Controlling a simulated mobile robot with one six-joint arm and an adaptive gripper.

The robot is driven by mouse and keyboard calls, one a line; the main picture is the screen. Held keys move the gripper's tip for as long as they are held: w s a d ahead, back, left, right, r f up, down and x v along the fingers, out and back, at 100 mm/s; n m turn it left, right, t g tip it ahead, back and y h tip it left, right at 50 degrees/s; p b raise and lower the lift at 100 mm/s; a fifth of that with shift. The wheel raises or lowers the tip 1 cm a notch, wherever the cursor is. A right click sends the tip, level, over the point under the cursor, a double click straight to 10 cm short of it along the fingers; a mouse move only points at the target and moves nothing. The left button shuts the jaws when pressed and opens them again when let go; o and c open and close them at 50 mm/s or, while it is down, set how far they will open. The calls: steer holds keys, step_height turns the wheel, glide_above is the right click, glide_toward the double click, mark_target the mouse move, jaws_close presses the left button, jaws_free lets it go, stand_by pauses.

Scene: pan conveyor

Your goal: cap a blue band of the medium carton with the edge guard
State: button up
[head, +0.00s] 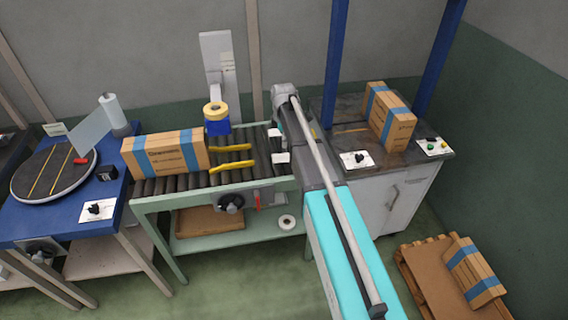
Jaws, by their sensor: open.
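Three brown cartons with blue bands show in the head view. One carton (165,153) lies on the left part of the roller conveyor. Another carton (390,117) stands on the grey cabinet top at the right. A third carton (472,272) lies on the pallet at the lower right. I cannot tell which is the medium one. No piece is clearly recognisable as the edge guard. My arm crosses the middle of the view, over the right end of the conveyor. My gripper cannot be made out.
The roller conveyor (215,183) carries two yellow bars (232,166); a blue holder with yellow tape (216,111) is behind them. A blue table (40,228) with a round turntable (37,190) stands left. Blue posts (337,60) rise by the cabinet (376,205).

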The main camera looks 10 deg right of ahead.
mark_target(284, 157)
steer(key=shift+f+b, duration=2.05)
steer(key=shift+f, duration=0.35)
steer(key=shift+s+d+f+b, duration=0.1)
steer(key=shift+d+f+b, duration=0.05)
steer(key=shift+f+b, duration=2.5)
steer(key=shift+r, duration=0.1)
steer(key=c, duration=0.7)
